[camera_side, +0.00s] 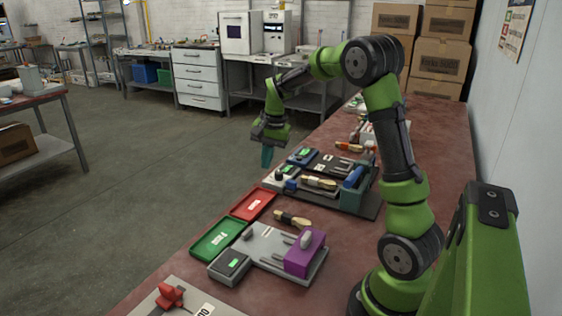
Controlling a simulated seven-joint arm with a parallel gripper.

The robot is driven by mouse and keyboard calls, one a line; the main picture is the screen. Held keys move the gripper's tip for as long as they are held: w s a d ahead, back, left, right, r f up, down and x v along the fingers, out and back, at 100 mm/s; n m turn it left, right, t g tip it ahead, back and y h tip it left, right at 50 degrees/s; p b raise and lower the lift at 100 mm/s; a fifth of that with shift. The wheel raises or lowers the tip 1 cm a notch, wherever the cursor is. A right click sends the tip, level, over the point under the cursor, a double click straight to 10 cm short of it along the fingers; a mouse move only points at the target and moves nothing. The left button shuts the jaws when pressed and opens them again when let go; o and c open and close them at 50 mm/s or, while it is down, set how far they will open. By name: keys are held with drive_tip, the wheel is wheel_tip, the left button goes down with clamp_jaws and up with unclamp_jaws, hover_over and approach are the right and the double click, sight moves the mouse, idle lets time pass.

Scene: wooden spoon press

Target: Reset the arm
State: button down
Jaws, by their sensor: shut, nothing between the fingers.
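My green and black arm rises from the right side of the table (430,135) and reaches left in an arch. My gripper (267,158) hangs at its end, teal fingers pointing down. It is shut and empty, in the air near the table's left edge, left of the dark board with blue and teal fixtures. It touches nothing that I can see.
Below it are a red tray (253,205), a green tray (219,240) and a grey fixture with a purple block (305,253). A wooden-handled tool (291,218) lies between fixtures. The dark board (362,208) carries several parts. Cardboard boxes (440,60) stand at the back.

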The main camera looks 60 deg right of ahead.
drive_tip(key=s+a+r+n+t, duration=0.2)
drive_tip(key=s+a+r+n, duration=0.2)
drive_tip(key=s+a, duration=0.4)
drive_tip(key=s+a+r+n+t+y, duration=0.1)
drive_tip(key=s+a+r+n+t, duration=0.2)
drive_tip(key=s+a+n, duration=0.4)
drive_tip(key=s+a+r, duration=0.1)
drive_tip(key=a, duration=0.7)
drive_tip(key=shift+s+a+r+y, duration=0.15)
drive_tip(key=shift+s+r+y, duration=0.1)
drive_tip(key=shift+y, duration=0.05)
